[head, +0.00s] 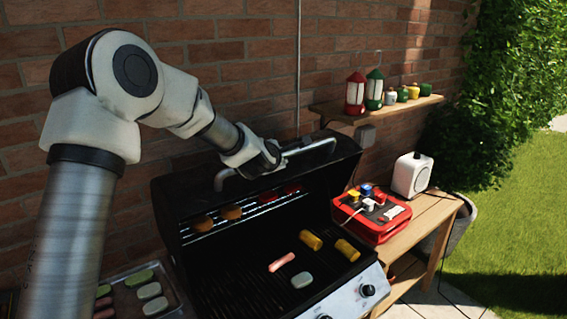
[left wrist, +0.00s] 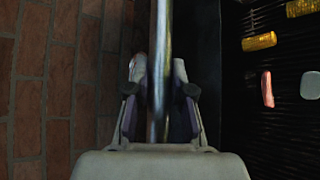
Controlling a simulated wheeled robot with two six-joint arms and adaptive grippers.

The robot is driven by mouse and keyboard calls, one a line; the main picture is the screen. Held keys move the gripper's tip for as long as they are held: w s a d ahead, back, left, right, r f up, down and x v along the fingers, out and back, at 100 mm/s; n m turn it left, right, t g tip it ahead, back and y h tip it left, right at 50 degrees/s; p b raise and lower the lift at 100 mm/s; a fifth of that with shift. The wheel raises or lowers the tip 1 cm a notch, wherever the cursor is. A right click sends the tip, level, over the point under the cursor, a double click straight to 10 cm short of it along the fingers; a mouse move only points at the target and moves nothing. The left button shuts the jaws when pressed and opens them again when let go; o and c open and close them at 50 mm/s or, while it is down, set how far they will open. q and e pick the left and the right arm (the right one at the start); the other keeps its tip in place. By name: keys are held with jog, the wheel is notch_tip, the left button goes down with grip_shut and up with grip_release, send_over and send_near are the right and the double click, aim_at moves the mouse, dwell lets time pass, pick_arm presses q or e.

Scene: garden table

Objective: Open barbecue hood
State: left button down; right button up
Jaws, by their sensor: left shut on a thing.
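The barbecue hood (head: 345,152) is raised, and the grill's inside shows below it. The hood's metal bar handle (head: 310,147) runs along its top front edge. The fingertips are partly hidden by the wrist in the head view. My right gripper is not in view.
Corn pieces (head: 347,250), a sausage (head: 281,262) and a pale piece lie on the grate. A red case (head: 372,218) and a white box (head: 411,175) stand on the wooden side table. A shelf (head: 375,108) with lanterns and a brick wall are behind. A food tray (head: 118,288) is at left.

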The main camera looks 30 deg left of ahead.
pick_arm(q)
jog(key=shift+a, duration=0.15)
jog(key=c, duration=1.1)
grip_release()
jog(key=shift+o, duration=0.5)
jog(key=shift+s, duration=0.1)
